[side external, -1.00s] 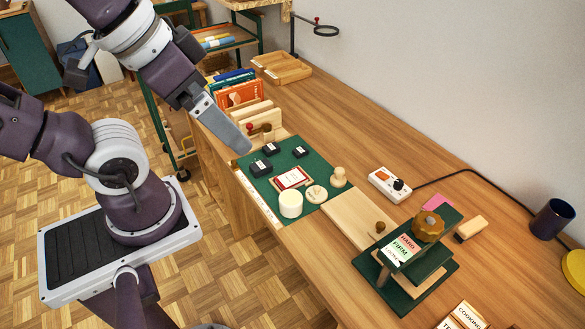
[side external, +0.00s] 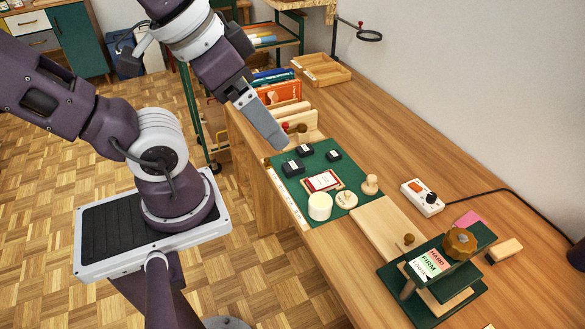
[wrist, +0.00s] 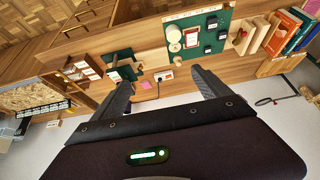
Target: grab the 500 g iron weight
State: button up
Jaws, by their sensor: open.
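Three black iron weights sit on the green mat (side external: 312,158): one at the near left (side external: 292,169), one behind it (side external: 305,150), and one to the right (side external: 333,156). Their labels are too small to read, so I cannot tell which is 500 g. The weights also show at the upper right of the wrist view, one of them nearest the mat's corner (wrist: 212,22). My gripper (side external: 283,147) is open and empty, above the mat's far left edge and apart from the weights. In the wrist view its fingers (wrist: 161,82) are spread wide.
A red-labelled pad (side external: 323,181), white cylinder (side external: 319,207), wooden disc (side external: 346,200) and wooden stamp (side external: 371,185) share the mat. Books (side external: 284,94) stand behind it. A green press (side external: 440,265) and white control box (side external: 422,197) are to the right.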

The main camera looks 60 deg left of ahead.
aim_at(293, 165)
jog(key=w+a+f+m+g+y, duration=0.3)
jog(key=a+f+m+g+y, duration=0.1)
jog(key=a+f+y, duration=0.15)
jog(key=w+a+f+m+g+y, duration=0.3)
jog(key=a+f+m+y, duration=0.1)
jog(key=a+f, duration=0.3)
jog(key=w+a+f+m+t+y, duration=0.1)
jog(key=w+f+m+t, duration=0.1)
jog(key=f+m, duration=0.2)
jog(key=w+a+f+m+t+y, duration=0.1)
jog(key=f+m, duration=0.4)
jog(key=f, duration=0.5)
jog(key=w+a+f+m+t+y, duration=0.1)
jog(key=w+f+m+t, duration=0.2)
jog(key=f, duration=0.4)
jog(key=shift+w+a+f+m, duration=0.1)
jog(key=shift+w+a+m, duration=0.05)
jog(key=shift+w+m, duration=0.4)
jog(key=shift+w+a+f+m, duration=0.15)
jog(key=shift+w+m, duration=0.2)
jog(key=shift+m, duration=0.3)
jog(key=x, duration=0.6)
jog(key=shift+w+a, duration=0.25)
grip_shut()
jog(key=shift+t, duration=0.4)
